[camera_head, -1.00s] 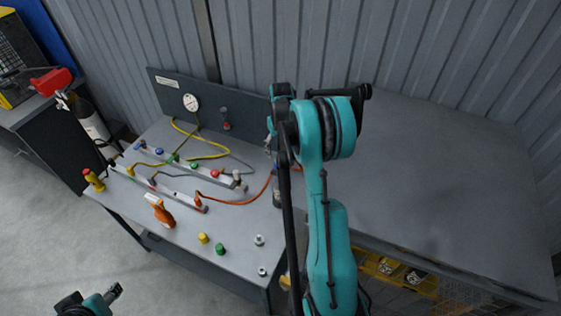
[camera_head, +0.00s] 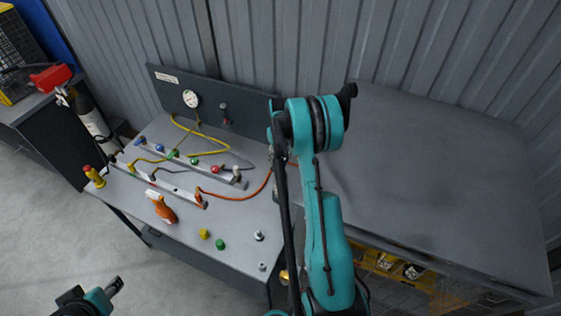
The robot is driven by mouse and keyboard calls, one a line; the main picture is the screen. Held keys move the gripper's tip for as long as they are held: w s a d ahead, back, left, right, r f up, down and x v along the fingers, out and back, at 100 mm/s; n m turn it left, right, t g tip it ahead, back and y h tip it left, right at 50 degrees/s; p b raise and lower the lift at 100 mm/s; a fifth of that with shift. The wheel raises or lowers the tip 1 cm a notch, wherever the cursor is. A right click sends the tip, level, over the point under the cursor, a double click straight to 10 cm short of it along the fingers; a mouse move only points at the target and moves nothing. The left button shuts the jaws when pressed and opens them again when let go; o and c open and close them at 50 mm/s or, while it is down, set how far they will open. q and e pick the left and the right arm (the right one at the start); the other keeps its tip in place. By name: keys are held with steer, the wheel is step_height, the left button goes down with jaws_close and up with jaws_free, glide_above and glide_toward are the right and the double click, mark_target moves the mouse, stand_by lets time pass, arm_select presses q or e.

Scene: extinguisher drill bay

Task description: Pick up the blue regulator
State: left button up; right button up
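I cannot single out the blue regulator with certainty. My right arm rises through the middle of the view, in front of the bench's right end. Its gripper (camera_head: 271,150) is largely hidden behind the arm, so its grip cannot be seen.
A pressure gauge (camera_head: 191,98) is on the back panel. An orange spray bottle (camera_head: 162,208), a yellow cap (camera_head: 205,234) and a green cap (camera_head: 221,244) stand near the front. A fire extinguisher (camera_head: 93,118) is at left. The right-hand table (camera_head: 440,190) is bare.

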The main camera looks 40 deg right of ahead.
steer(key=shift+r, duration=0.1)
step_height(320, 180, up, 4)
steer(key=shift+s+r+b, duration=0.1)
steer(key=shift+b, duration=0.25)
steer(key=s+a+r, duration=0.2)
steer(key=s, duration=0.1)
steer(key=s+a+r, duration=0.2)
steer(key=s, duration=0.1)
steer(key=s+a+r+b, duration=0.1)
steer(key=s+a+r, duration=0.1)
steer(key=s, duration=0.1)
steer(key=shift+s+a+r, duration=0.25)
steer(key=shift+a+r, duration=0.05)
steer(key=shift+s+a+f+n+b, duration=0.1)
steer(key=shift+a+f+n+b, duration=0.4)
steer(key=shift+a+f+b, duration=2.55)
steer(key=shift+s+a+f+n+b, duration=0.1)
steer(key=shift+a+f+n+b, duration=0.8)
steer(key=shift+f+b, duration=3.8)
steer(key=shift+s+a+f+n+b, duration=0.1)
steer(key=shift+a+f+b, duration=2.45)
steer(key=shift+f, duration=2.7)
steer(key=shift+f+b, duration=0.25)
steer(key=shift+b, duration=0.15)
steer(key=shift+f, duration=0.15)
